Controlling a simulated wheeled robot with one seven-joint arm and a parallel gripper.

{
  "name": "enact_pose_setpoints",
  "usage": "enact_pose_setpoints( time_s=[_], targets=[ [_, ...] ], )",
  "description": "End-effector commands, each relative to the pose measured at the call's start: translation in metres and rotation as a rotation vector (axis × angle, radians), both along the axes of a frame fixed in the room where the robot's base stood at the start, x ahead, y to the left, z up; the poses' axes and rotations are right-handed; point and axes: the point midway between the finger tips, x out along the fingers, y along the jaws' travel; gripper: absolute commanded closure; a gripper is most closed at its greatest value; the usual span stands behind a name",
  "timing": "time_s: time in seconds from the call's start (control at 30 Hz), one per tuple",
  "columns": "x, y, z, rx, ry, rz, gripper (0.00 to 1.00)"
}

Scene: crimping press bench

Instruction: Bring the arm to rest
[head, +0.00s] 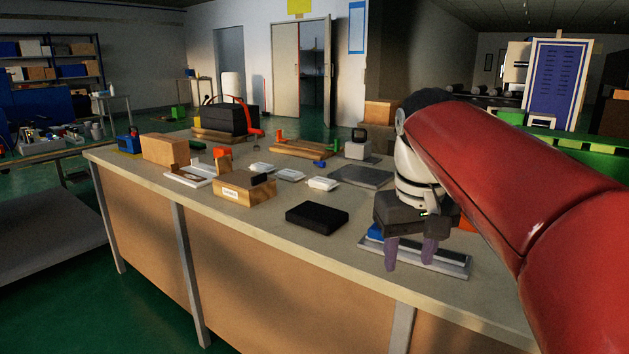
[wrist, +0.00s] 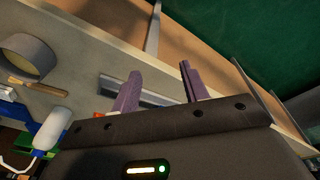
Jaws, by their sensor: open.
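My gripper (head: 410,254) hangs from my red arm at the right of the head view, fingers pointing down, over the near right part of the bench. Its two purple fingers are apart, with nothing between them. In the wrist view my gripper (wrist: 158,85) also shows spread, empty fingers. A grey metal tray (head: 452,265) with a blue item lies on the bench behind the fingers in the head view. I cannot tell the exact height of the fingers above the bench.
The bench (head: 290,245) carries a black block (head: 317,217), a labelled wooden block (head: 243,190), a grey plate (head: 362,177), several small white packs and a cardboard box (head: 165,149). Bare bench top lies between the black block and the front edge.

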Motion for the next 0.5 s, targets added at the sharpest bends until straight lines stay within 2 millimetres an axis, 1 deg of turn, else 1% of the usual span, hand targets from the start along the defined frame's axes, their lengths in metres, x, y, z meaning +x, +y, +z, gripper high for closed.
enact_pose_setpoints(
  time_s=[0.03, 0.07, 0.17, 0.2, 0.27, 0.3, 0.4, 0.5],
  targets=[
    [-0.015, 0.001, -0.007, -0.001, -0.025, -0.009, 0.55],
    [-0.024, 0.0, -0.013, -0.001, -0.044, -0.016, 0.55],
    [-0.055, -0.002, -0.04, 0.009, -0.112, -0.047, 0.55],
    [-0.068, -0.003, -0.052, 0.015, -0.141, -0.058, 0.55],
    [-0.087, -0.005, -0.072, 0.027, -0.18, -0.077, 0.55],
    [-0.098, -0.006, -0.085, 0.035, -0.206, -0.087, 0.55],
    [-0.121, -0.009, -0.116, 0.056, -0.259, -0.111, 0.55],
    [-0.137, -0.01, -0.139, 0.074, -0.298, -0.128, 0.55]
  ],
)
